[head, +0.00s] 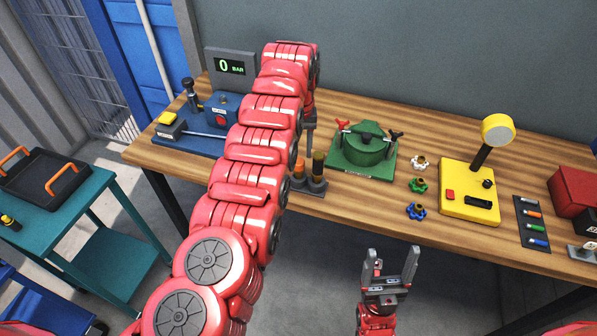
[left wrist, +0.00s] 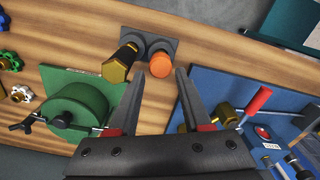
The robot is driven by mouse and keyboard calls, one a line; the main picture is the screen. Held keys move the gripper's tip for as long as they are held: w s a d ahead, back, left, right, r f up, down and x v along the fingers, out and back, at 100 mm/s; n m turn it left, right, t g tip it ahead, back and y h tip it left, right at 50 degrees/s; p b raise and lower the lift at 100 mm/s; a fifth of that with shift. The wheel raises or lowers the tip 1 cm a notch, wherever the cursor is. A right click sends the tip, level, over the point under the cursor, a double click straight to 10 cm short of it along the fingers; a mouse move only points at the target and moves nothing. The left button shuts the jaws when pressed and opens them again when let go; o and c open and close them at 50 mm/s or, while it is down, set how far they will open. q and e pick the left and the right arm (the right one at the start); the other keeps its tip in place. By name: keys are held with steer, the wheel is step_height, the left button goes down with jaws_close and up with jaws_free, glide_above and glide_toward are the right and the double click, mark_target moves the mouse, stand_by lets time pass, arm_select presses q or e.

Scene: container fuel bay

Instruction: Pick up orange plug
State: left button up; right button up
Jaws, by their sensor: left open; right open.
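The orange plug (left wrist: 160,64) stands in a grey two-place holder (left wrist: 138,38), beside a gold hex-headed plug (left wrist: 115,70). In the head view the orange plug (head: 298,171) is at the left of the holder, with the gold plug (head: 318,163) to its right. My left gripper (left wrist: 159,80) is open and empty, its fingertips on either side of the orange plug in the picture; the gap in depth is unclear. In the head view my red left arm mostly hides it. My right gripper (head: 392,258) is open and empty in front of the bench.
A green round-lidded unit (head: 362,148) stands right of the holder, and a blue pump unit (head: 217,110) left. Several valve knobs (head: 417,185) and a yellow gauge base (head: 468,192) are further right. A teal cart (head: 60,205) stands at the left.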

mark_target(299, 161)
arm_select(q)
steer(key=shift+f+p, duration=0.35)
steer(key=shift+p, duration=0.05)
step_height(299, 161, down, 4)
steer(key=shift+a+r+p, duration=0.1)
steer(key=shift+r+p, duration=0.05)
steer(key=shift+p, duration=0.65)
jaws_close()
